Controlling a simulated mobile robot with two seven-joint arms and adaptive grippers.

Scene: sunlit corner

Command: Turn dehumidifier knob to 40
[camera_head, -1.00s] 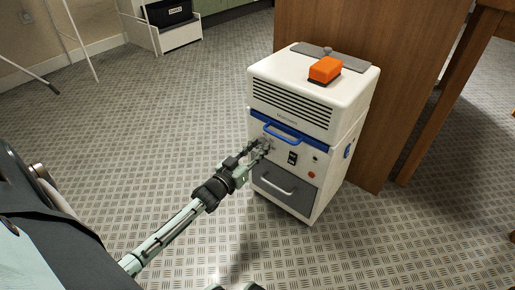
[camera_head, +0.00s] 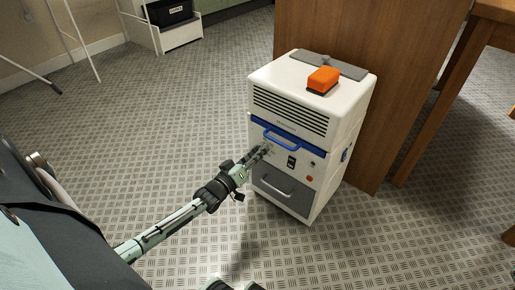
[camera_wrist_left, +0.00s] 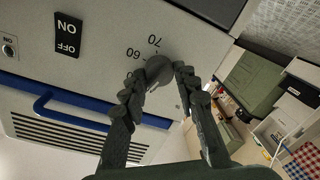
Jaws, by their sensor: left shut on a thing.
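The white dehumidifier (camera_head: 293,82) stands on the floor in front of a wooden panel. Its grey round knob (camera_wrist_left: 158,70) sits between my left gripper's fingers in the left wrist view, with dial numbers 60 and 70 visible beside it. The other dial numbers are hidden or unclear. My left gripper (camera_wrist_left: 160,82) is shut on the knob; it also shows at the front panel in the head view (camera_head: 266,148). The fingers cover much of the knob, so its setting cannot be read.
A blue handle (camera_head: 282,141) is just above the knob, and an ON/OFF switch (camera_wrist_left: 68,35) is beside it. A grey drawer (camera_head: 284,190) is below. An orange block (camera_head: 323,78) lies on top. A wooden table leg (camera_head: 438,98) stands at right; the floor at left is open.

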